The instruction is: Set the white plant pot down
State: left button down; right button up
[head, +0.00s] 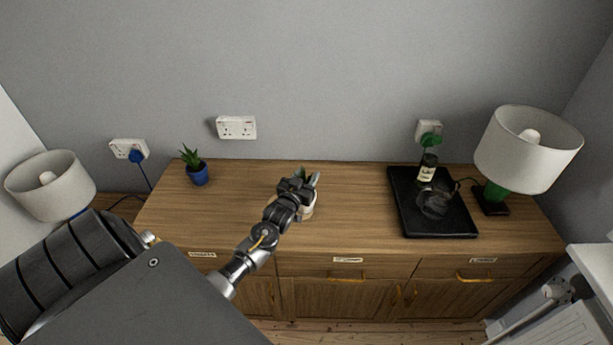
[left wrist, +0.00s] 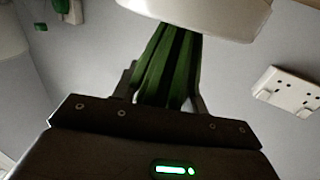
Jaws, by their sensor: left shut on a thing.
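The white plant pot (head: 308,211) is at the middle of the wooden sideboard, mostly hidden behind my left gripper (head: 303,182). In the left wrist view its smooth white side (left wrist: 205,10) fills the top edge, with long dark green leaves (left wrist: 168,68) running from it down between the fingers. My left gripper (left wrist: 165,90) is shut on these leaves. I cannot tell whether the pot's base touches the sideboard top. My right gripper is not in view.
The sideboard (head: 350,220) has bare top around the pot. A blue pot with a succulent (head: 198,175) stands at left. A black tray (head: 455,225) at right holds a dark bottle (head: 427,170) and a glass vessel (head: 435,205). Lamps stand at right (head: 525,155) and far left (head: 50,185).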

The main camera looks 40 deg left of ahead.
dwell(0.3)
pick_arm(q)
jog(key=shift+f, duration=0.2)
jog(key=c, duration=0.8)
grip_release()
jog(key=shift+o, duration=0.2)
jog(key=shift+r, duration=0.2)
jog(key=b+v, duration=0.2)
jog(key=v, duration=1)
